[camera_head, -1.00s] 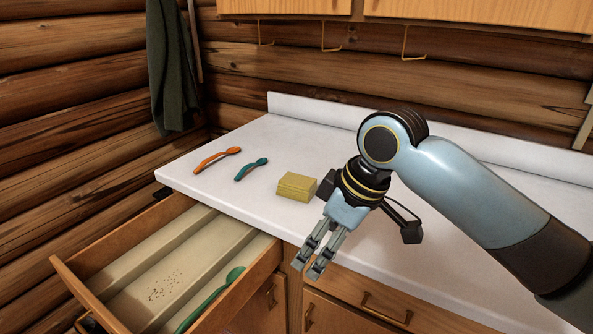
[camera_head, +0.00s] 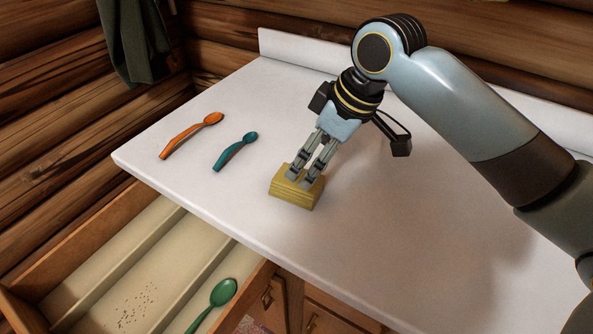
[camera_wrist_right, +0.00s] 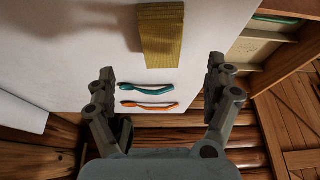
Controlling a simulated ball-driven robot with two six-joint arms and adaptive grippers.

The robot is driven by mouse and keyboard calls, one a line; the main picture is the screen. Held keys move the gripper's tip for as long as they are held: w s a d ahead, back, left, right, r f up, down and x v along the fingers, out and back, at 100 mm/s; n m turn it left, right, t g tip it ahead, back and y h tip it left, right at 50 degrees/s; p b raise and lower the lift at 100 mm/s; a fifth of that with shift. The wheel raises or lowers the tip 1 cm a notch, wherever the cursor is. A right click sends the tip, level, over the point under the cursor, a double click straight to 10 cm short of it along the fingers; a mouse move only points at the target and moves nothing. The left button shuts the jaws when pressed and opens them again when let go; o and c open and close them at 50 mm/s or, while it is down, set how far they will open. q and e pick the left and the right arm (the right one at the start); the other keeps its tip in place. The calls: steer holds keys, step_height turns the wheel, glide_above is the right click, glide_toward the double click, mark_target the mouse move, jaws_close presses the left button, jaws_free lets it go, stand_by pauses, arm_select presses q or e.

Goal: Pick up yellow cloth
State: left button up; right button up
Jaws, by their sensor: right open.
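The yellow cloth (camera_head: 292,194) is a folded yellow block on the white counter. In the right wrist view it shows at the top middle (camera_wrist_right: 160,36), ahead of my fingers and between their lines. My right gripper (camera_head: 306,181) is open, with its fingertips over the cloth in the head view. In the right wrist view my right gripper's two fingers (camera_wrist_right: 158,85) stand apart with nothing between them. Whether the fingertips touch the cloth I cannot tell. My left gripper is not in view.
An orange spoon (camera_head: 191,136) and a teal spoon (camera_head: 234,151) lie on the counter (camera_head: 400,225) left of the cloth. An open drawer (camera_head: 182,222) below the counter's front edge holds a green spoon (camera_head: 214,303) and dark specks. The counter right of the cloth is clear.

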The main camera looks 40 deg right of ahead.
mark_target(298, 177)
steer(key=x, duration=0.2)
steer(key=shift+a+f, duration=0.2)
steer(key=shift+f, duration=0.05)
steer(key=shift+w+f, duration=0.15)
steer(key=shift+f, duration=0.15)
steer(key=x, duration=0.4)
steer(key=shift+w+a+f+p, duration=0.1)
steer(key=shift+w+f+p, duration=0.1)
steer(key=shift+p, duration=0.1)
steer(key=shift+w+f, duration=0.1)
steer(key=shift+f, duration=0.3)
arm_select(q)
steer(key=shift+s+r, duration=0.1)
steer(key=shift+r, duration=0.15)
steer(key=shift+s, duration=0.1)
arm_select(e)
steer(key=shift+c, duration=0.3)
steer(key=c, duration=0.5)
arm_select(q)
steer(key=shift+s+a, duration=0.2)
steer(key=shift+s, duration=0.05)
arm_select(e)
steer(key=c, duration=0.7)
steer(key=shift+r, duration=0.15)
